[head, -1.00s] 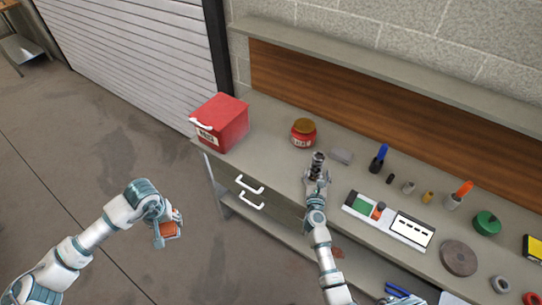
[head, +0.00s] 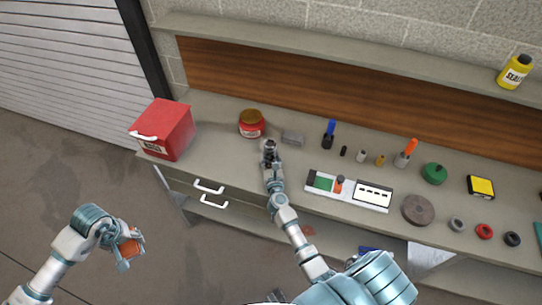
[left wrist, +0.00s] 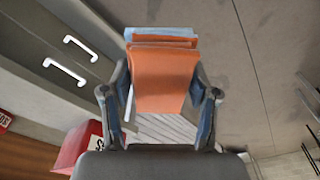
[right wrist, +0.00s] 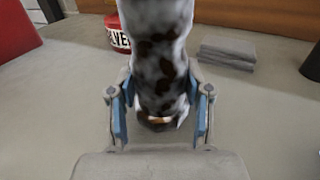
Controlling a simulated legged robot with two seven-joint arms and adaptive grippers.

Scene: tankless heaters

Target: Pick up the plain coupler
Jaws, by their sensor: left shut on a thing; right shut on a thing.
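My right gripper (head: 269,155) is shut on a mottled grey and brown cylindrical piece (right wrist: 158,55), held upright over the bench near its front edge. I cannot tell whether this piece is a coupler. My left gripper (head: 126,248) is shut on an orange block-like thing (left wrist: 163,78), out in front of the bench at the left. Several small fittings stand on the bench to the right: a black one (head: 343,151), a grey one (head: 361,156) and a brass one (head: 380,161). Which of them is the plain coupler is too small to tell.
A red box (head: 165,130) and a red jar (head: 252,126) stand at the bench's left. A grey block (head: 293,137), blue-topped tool (head: 329,133), white tray (head: 325,190), orange-topped bottle (head: 405,154), brown disc (head: 418,210) and several rings lie right. A shelf (head: 340,58) runs above.

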